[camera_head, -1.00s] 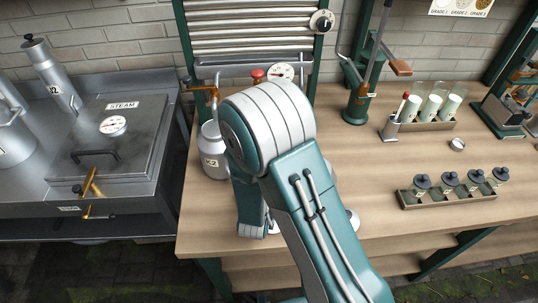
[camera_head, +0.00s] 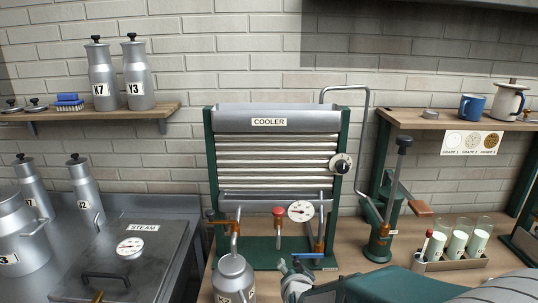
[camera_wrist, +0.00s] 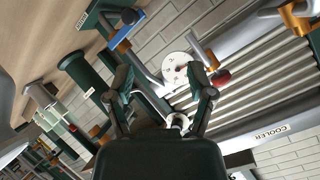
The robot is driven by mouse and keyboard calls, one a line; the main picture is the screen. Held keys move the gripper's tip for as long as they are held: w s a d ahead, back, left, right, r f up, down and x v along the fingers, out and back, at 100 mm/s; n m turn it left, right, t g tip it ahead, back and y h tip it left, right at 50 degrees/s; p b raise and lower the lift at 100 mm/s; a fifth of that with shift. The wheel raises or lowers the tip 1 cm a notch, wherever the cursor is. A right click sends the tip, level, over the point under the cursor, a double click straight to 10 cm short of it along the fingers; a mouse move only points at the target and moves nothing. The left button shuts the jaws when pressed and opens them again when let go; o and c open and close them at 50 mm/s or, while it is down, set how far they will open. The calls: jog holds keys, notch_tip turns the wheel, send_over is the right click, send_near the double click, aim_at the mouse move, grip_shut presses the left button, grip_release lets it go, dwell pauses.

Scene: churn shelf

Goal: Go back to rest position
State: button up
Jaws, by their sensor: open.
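My gripper (camera_wrist: 165,88) is open in the wrist view, its two dark fingers spread apart with nothing between them. Behind the fingers are the cooler's white round gauge (camera_wrist: 177,68) and red knob (camera_wrist: 221,77).
The cooler (camera_head: 268,122) stands at the back of the wooden bench, with a metal can (camera_head: 233,277) in front. The steam unit (camera_head: 128,255) is at left. A hand-lever device (camera_head: 380,235) and a rack of vials (camera_head: 455,262) stand at right. Wall shelves (camera_head: 150,112) hold cans.

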jog(key=s+d+r+n+g, duration=0.2)
jog(key=s+d+r, duration=0.1)
jog(key=s, duration=0.5)
jog(key=s+d+r+n+g, duration=0.3)
jog(key=s, duration=0.5)
jog(key=s+d+r+n+g, duration=0.2)
jog(key=s+d+r, duration=0.1)
jog(key=s, duration=0.5)
jog(key=shift+d+n+h, duration=0.3)
jog(key=shift+d, duration=0.15)
